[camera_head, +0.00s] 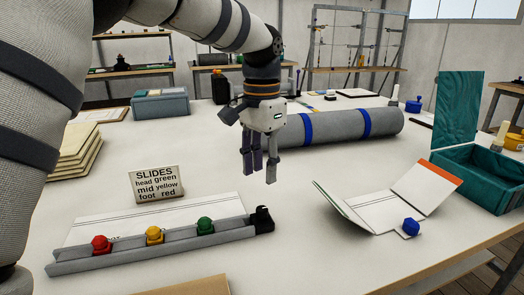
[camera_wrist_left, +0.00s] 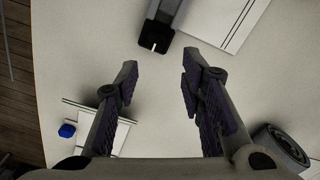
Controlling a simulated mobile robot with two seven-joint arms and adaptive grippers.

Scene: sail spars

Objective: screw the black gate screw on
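A grey rail (camera_head: 150,245) lies on the white table with a red, a yellow and a green slide on it. A black end piece, seemingly the gate (camera_head: 263,222), sits at its right end with a small raised part on top. I cannot tell the gate screw apart from it. The gate also shows at the top of the left wrist view (camera_wrist_left: 155,37). My left gripper (camera_head: 259,173) points down, open and empty, above the table behind the gate. In the left wrist view its fingers (camera_wrist_left: 159,75) are apart with bare table between them. My right gripper is not in view.
A grey roll with blue bands (camera_head: 340,126) lies behind the gripper. A folded booklet (camera_head: 378,212) with a blue knob (camera_head: 410,227) is at right, beside a green open box (camera_head: 480,175). A label sign (camera_head: 156,184) stands behind the rail. Table between gate and booklet is clear.

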